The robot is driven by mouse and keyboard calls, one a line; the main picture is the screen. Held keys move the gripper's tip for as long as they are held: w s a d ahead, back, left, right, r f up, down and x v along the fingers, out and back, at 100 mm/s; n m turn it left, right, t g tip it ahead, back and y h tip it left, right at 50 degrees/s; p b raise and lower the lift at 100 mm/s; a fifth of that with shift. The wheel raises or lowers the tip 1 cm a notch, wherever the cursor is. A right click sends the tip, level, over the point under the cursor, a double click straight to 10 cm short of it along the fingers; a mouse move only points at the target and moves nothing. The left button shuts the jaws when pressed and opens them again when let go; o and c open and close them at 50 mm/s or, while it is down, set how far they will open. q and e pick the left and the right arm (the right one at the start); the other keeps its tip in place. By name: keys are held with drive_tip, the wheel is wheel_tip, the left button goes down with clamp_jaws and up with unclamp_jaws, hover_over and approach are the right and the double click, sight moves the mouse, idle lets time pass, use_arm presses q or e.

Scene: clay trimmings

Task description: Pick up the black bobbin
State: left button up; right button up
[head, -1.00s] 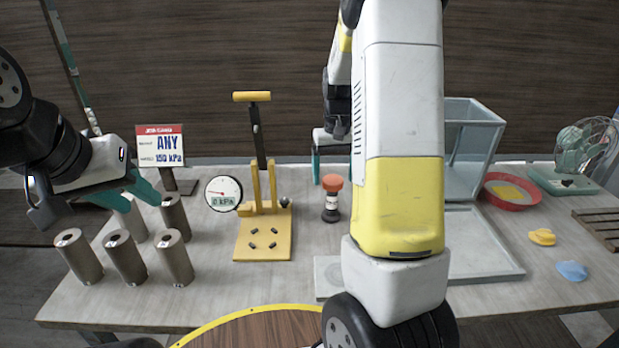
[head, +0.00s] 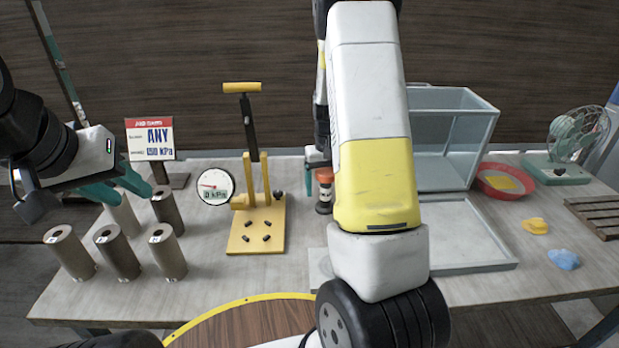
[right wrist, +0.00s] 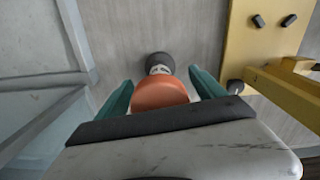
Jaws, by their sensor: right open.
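A small upright bobbin-like piece (head: 324,194) with an orange-red cap, a pale band and a black body stands on the table, right of the yellow press. In the right wrist view its orange cap (right wrist: 160,93) lies between the two teal fingers of my right gripper (right wrist: 160,88), with gaps at the sides; its dark end shows beyond. The right gripper is open. In the head view my right arm hides most of that gripper. My left gripper (head: 122,184) is open above grey cylinders (head: 117,252) at the left.
The yellow press (head: 256,225) with a gauge (head: 214,187) stands close left of the piece. A clear-walled box (head: 462,125) and a pale tray (head: 470,262) lie to the right. A sign (head: 150,140) stands behind the cylinders.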

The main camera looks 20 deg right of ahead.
drive_tip(key=c, duration=1.7)
drive_tip(key=shift+r, duration=0.1)
